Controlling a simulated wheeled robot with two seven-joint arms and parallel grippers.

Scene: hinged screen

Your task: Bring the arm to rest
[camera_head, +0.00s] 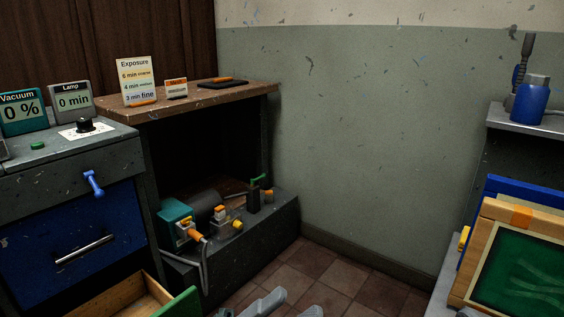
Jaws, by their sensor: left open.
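My left gripper (288,307) shows only in part at the bottom edge of the head view, as light grey pieces over the tiled floor. It is open, and nothing shows between its fingers. It is apart from the furniture around it. The rest of the left arm is mostly cut off by the lower edge. My right gripper is not in view. A hinged screen with a wooden frame and green mesh (520,269) stands tilted at the lower right, with a blue frame (535,193) behind it.
At left, a cabinet with a blue front (72,244) has an open wooden drawer (120,298). A pump unit (205,212) sits on a low shelf. A blue container (531,101) stands on the right counter. The tiled floor (325,268) in the middle is clear.

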